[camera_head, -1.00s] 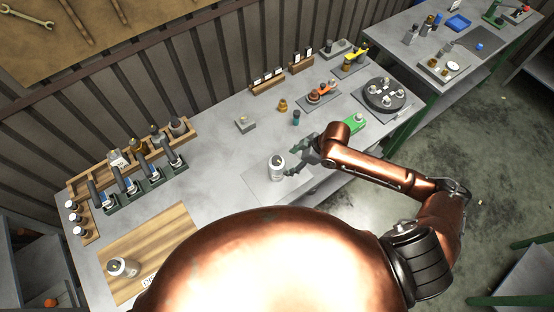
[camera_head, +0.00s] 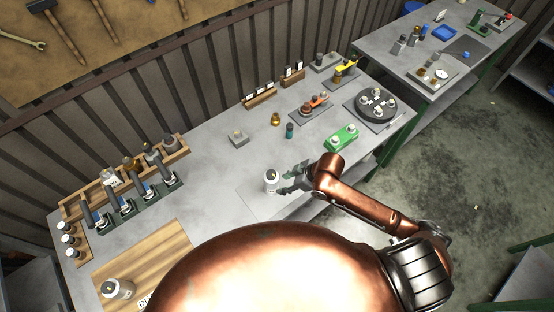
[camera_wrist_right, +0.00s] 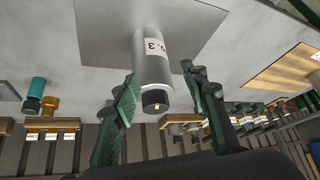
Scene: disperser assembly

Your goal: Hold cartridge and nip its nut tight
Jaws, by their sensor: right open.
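A silver cylindrical cartridge (camera_head: 271,182) with a white label and a dark top stands upright on a light grey square on the bench. In the right wrist view the cartridge (camera_wrist_right: 151,62) shows a dark nut-like end (camera_wrist_right: 154,98) with a small yellowish tip. My right gripper (camera_head: 284,182) is close to the cartridge's right side. In the wrist view my right gripper's (camera_wrist_right: 159,77) green fingers are open, one on each side of the cartridge, with visible gaps. My left gripper is not in view.
Another silver can (camera_head: 117,289) stands on a wooden board (camera_head: 160,248) at the front left. A green block (camera_head: 342,137), an orange tool stand (camera_head: 314,105) and a round dark carousel (camera_head: 375,103) are farther right. A rack of dispensers (camera_head: 143,201) stands left.

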